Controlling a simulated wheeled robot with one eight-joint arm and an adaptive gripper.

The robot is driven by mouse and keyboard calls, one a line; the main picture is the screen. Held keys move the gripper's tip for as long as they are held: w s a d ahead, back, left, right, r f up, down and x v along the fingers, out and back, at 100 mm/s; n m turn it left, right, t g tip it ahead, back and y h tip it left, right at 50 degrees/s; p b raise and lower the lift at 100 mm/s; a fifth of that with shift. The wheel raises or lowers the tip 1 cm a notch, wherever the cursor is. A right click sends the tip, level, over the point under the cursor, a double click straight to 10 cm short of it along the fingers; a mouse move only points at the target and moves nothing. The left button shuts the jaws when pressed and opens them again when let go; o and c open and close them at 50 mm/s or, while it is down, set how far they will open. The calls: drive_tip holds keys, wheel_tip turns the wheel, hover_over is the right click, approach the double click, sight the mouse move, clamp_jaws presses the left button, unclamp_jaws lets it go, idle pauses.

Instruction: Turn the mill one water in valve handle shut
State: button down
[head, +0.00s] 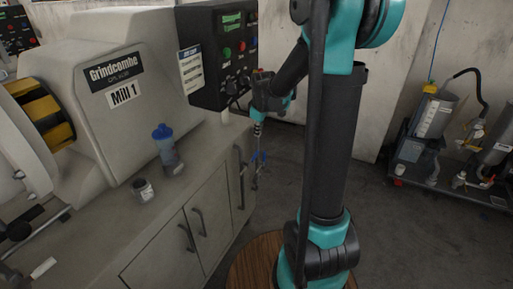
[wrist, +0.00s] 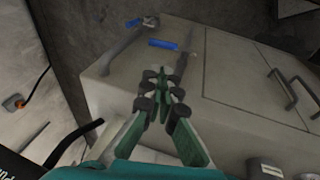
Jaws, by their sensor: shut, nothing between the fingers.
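The Mill 1 machine (head: 110,100) stands on a grey cabinet at left in the head view. Two blue valve handles show at the cabinet's end in the wrist view: a larger blue bar (wrist: 163,43) and a smaller handle (wrist: 133,22) near a grey pipe. In the head view, blue handles (head: 258,157) sit close together beside the cabinet's corner. I cannot tell which is water in. My gripper (head: 258,131) is shut and empty, just above the handles in the head view. In the wrist view, its fingertips (wrist: 162,76) appear apart from them.
The cabinet (head: 165,262) has dark door handles. A blue-capped bottle (head: 167,150) and a small jar (head: 143,190) stand on its top. A control box (head: 220,60) is behind my gripper. A cart with containers (head: 435,115) stands at right. Bare floor lies between.

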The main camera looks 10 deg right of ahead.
sight(257, 153)
drive_tip(key=x, duration=1.4)
drive_tip(key=shift+w+d+f+g+y, duration=0.3)
drive_tip(key=shift+f+g, duration=0.05)
drive_tip(key=shift+g, duration=0.25)
drive_tip(key=shift+w+d+f, duration=0.1)
drive_tip(key=shift+w+f, duration=0.1)
drive_tip(key=shift+f, duration=0.2)
drive_tip(key=shift+r, duration=0.15)
